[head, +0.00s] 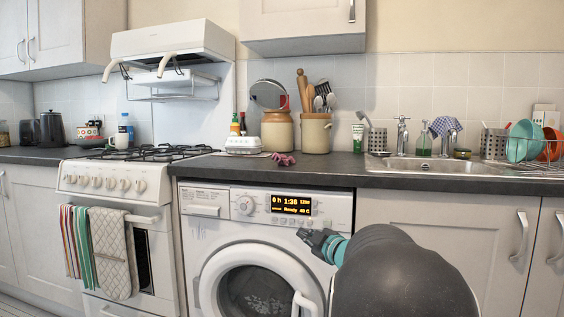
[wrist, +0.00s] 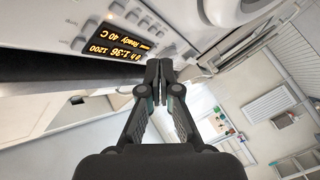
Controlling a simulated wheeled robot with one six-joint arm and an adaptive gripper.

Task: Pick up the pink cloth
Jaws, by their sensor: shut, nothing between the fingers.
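The pink cloth (head: 284,159) lies crumpled on the dark countertop (head: 330,170) above the washing machine, in front of two stoneware jars. It does not show in the wrist view. My gripper (head: 302,236) is in front of the washing machine's upper front, below the counter edge and below the cloth, apart from it. In the wrist view my gripper (wrist: 159,68) has its fingertips together with nothing between them. The washing machine (head: 230,232) has a lit display, which also shows in the wrist view (wrist: 112,42).
A white butter-dish-like container (head: 243,145) stands left of the cloth. Jars with utensils (head: 315,133) stand behind it. A gas hob (head: 150,152) is at left, and a sink (head: 420,166) with a dish rack at right. Counter right of the cloth is clear.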

